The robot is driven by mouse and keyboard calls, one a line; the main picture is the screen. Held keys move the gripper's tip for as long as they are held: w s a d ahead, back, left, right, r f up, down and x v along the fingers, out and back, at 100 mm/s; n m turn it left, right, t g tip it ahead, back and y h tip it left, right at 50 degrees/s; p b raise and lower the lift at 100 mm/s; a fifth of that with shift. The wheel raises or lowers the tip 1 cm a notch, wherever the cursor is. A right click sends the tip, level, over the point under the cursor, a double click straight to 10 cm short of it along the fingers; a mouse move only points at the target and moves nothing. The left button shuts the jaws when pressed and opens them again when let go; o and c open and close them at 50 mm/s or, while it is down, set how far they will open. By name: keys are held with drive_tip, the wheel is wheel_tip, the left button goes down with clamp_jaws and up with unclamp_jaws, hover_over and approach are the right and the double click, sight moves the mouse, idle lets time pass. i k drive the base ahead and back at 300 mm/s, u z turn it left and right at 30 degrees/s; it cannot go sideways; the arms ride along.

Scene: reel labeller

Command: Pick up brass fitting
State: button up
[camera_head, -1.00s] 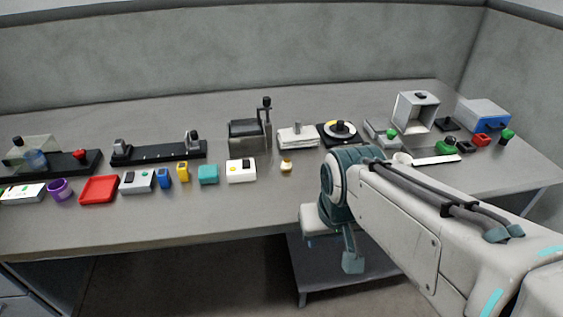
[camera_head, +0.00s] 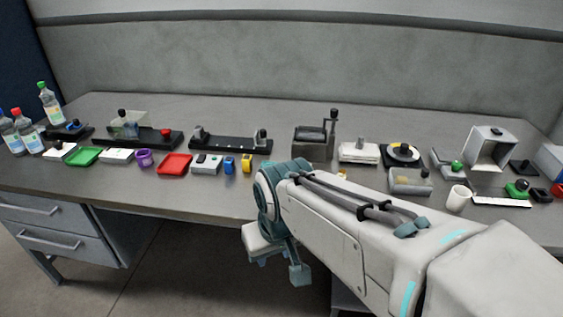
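The brass fitting (camera_head: 341,175) is a small yellowish piece on the table, mostly hidden behind the upper edge of my arm; only a bit of it shows. My gripper (camera_head: 278,266) hangs below the teal wrist, in front of the table's front edge and lower left of the fitting in the picture. Its two teal fingertips look apart, with nothing seen between them. It is well clear of the fitting.
A dark press with a lever (camera_head: 314,143), a white block (camera_head: 359,152) and a black-and-yellow disc unit (camera_head: 402,153) stand behind the fitting. A white cup (camera_head: 458,197) is right of my arm. A red tray (camera_head: 174,164) and bottles (camera_head: 48,103) are left.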

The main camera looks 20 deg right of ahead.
sight(342, 174)
drive_tip(key=u, duration=0.1)
drive_tip(key=i, duration=0.9)
drive_tip(key=z, duration=1.75)
